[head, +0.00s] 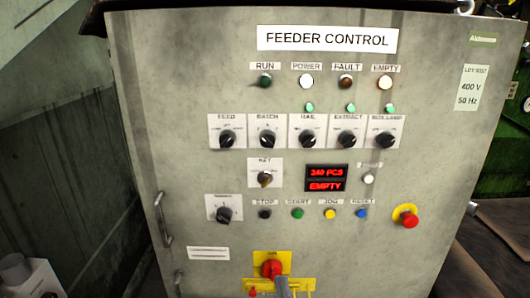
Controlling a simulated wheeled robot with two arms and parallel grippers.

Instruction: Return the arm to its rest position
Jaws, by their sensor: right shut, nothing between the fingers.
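The feeder control cabinet (110,60) fills most of the head view, a grey worn panel. My right gripper (281,284) shows only as a small grey tip at the bottom edge. It is shut and empty, just in front of the lower part of the red rotary switch (271,268) on its yellow plate. I cannot tell whether it touches the switch. The rest of the right arm is below the frame. My left gripper is not in view.
Several black selector knobs (266,138) and coloured push buttons cross the panel. A red display (326,178) reads EMPTY. A red mushroom button (409,221) sits at the lower right. A door handle (163,219) sticks out at the left edge. Green machinery (508,150) stands at right.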

